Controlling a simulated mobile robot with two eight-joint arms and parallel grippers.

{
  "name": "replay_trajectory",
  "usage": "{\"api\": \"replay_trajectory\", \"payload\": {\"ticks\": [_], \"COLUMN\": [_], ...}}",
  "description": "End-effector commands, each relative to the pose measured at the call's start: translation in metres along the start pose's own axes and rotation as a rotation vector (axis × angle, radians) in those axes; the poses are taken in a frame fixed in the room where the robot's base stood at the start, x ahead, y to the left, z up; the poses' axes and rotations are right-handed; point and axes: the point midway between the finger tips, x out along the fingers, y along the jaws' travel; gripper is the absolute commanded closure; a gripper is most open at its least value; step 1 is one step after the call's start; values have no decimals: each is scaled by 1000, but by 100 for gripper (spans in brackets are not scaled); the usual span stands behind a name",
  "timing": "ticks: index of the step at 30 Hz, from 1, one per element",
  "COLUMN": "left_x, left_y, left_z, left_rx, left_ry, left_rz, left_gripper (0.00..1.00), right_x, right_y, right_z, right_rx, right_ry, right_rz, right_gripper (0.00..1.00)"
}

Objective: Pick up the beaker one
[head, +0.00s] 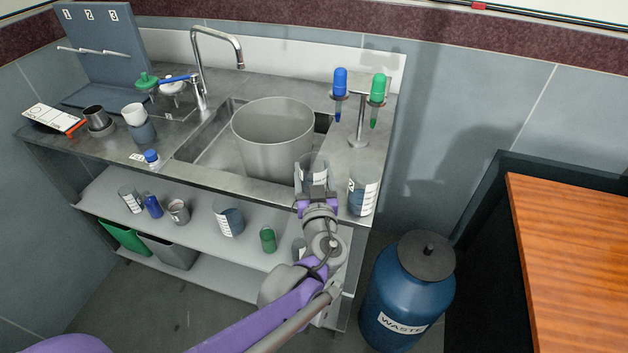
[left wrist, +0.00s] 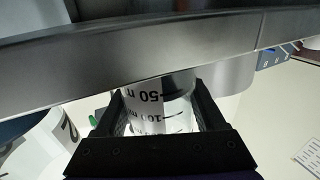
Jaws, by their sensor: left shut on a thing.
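A clear beaker (head: 313,171) with dark markings is at the front edge of the counter, just right of the sink. My left gripper (head: 317,192) is shut on it, one finger on each side. In the left wrist view the beaker (left wrist: 160,105) stands between the fingers (left wrist: 160,118), with volume marks such as "50" showing. I cannot tell whether its base touches the counter, and no number label on it is readable. A second beaker with dark blue contents (head: 362,196) stands to its right; its white label shows a "2" in the left wrist view (left wrist: 62,135). My right gripper is out of view.
A large grey bucket (head: 272,140) stands in the sink, close behind the held beaker. A stand (head: 359,120) with blue and green-topped droppers is behind it to the right. Shelves below (head: 190,238) hold several vessels. A blue waste drum (head: 407,295) stands on the floor.

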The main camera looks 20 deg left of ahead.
Motion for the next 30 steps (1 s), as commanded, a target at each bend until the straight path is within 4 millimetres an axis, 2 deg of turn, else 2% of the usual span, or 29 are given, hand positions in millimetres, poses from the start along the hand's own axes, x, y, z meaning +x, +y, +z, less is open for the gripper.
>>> {"api": "replay_trajectory", "payload": {"ticks": [1,5,6,19,30], "left_x": [0,0,0,0,0], "left_y": [0,0,0,0,0], "left_z": [0,0,0,-6,-39], "left_rx": [0,0,0,0,0], "left_ry": [0,0,0,0,0], "left_rz": [0,0,0,0,0], "left_gripper": [65,88,90,90,90], "right_x": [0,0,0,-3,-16], "right_y": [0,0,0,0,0], "right_z": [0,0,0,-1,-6], "right_rx": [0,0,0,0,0], "right_ry": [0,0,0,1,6], "right_rz": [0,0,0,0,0], "right_gripper": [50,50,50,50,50]}}
